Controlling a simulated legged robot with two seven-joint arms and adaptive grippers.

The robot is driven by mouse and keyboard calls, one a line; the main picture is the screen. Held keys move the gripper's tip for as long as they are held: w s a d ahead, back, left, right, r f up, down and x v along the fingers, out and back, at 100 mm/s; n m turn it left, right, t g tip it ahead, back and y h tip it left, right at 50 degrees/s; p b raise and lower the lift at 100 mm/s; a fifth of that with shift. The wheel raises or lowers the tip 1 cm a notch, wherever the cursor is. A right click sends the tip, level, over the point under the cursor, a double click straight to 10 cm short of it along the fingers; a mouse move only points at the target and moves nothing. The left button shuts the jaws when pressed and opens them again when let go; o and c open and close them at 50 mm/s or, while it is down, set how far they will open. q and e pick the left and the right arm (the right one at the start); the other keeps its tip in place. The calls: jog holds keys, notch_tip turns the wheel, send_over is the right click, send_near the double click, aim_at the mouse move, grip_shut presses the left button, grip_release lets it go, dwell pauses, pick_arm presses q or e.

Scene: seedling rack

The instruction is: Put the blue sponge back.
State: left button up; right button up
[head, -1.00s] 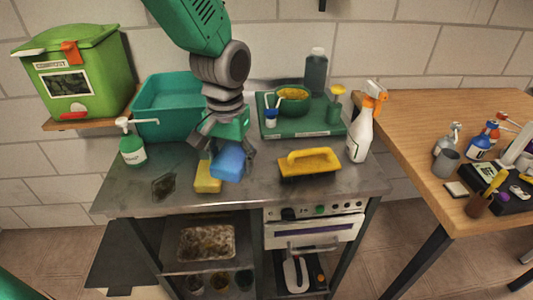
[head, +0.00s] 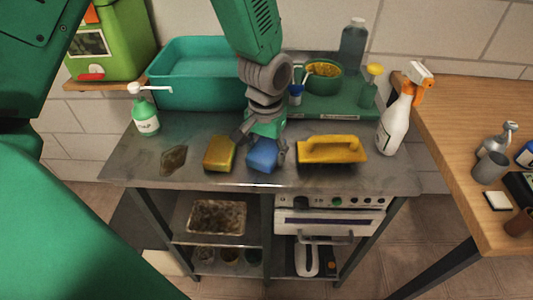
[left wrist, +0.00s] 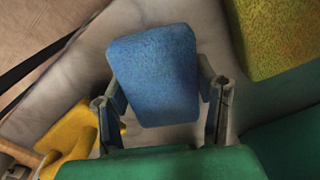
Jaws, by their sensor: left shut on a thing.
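The blue sponge (head: 263,157) is at the front of the metal counter, between the yellow sponge (head: 219,153) and the yellow-handled float (head: 331,150). My left gripper (head: 260,145) comes down over it from above, shut on it. In the left wrist view the blue sponge (left wrist: 155,75) sits between the two fingers of my left gripper (left wrist: 162,92), one on each side. A gap separates it from the yellow sponge (left wrist: 275,35). I cannot tell whether its underside touches the counter. My right gripper is not in view.
A dark stain (head: 173,160) lies left of the yellow sponge. A green pump bottle (head: 145,117), a teal basin (head: 193,90), a green tray (head: 333,108) and a white spray bottle (head: 395,122) stand around the counter (head: 190,178). A wooden table (head: 455,165) is at right.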

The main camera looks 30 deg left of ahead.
aim_at(264, 147)
pick_arm(q)
jog(key=shift+f, duration=0.35)
jog(key=shift+w+a+f, duration=0.1)
jog(key=shift+a, duration=0.2)
jog(key=o, duration=1.2)
jog(key=shift+a, duration=0.1)
jog(key=shift+d+r, duration=0.2)
jog(key=shift+r, duration=0.1)
notch_tip(264, 147, up, 12)
jog(key=shift+f+p, duration=0.15)
jog(key=shift+p, duration=0.7)
